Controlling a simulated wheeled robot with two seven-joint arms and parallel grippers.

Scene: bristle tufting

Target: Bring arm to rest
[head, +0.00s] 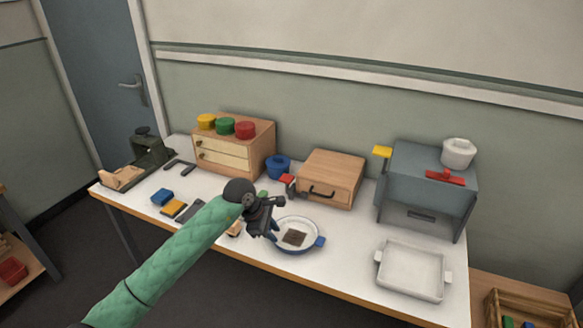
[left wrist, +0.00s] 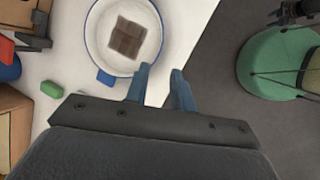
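My left arm, in a green padded sleeve, reaches in from the lower left in the head view. Its dark gripper (head: 270,222) is above the table (head: 340,268), beside the left rim of a round white dish with blue handles (head: 319,241). A dark brown square piece (head: 295,237) lies in the dish. In the left wrist view, the two blue fingers (left wrist: 160,76) stand apart with nothing between them. They are near the dish rim (left wrist: 93,55). A dark mechanical part at the top right corner there may be my right gripper; its fingers cannot be made out.
A wooden box with a handle (head: 329,179), a drawer unit with coloured tubs (head: 222,158) and a grey stand (head: 420,188) line the back. A white tray (head: 411,271) is at the right. Small blocks lie left of the arm. The floor in front of the table is clear.

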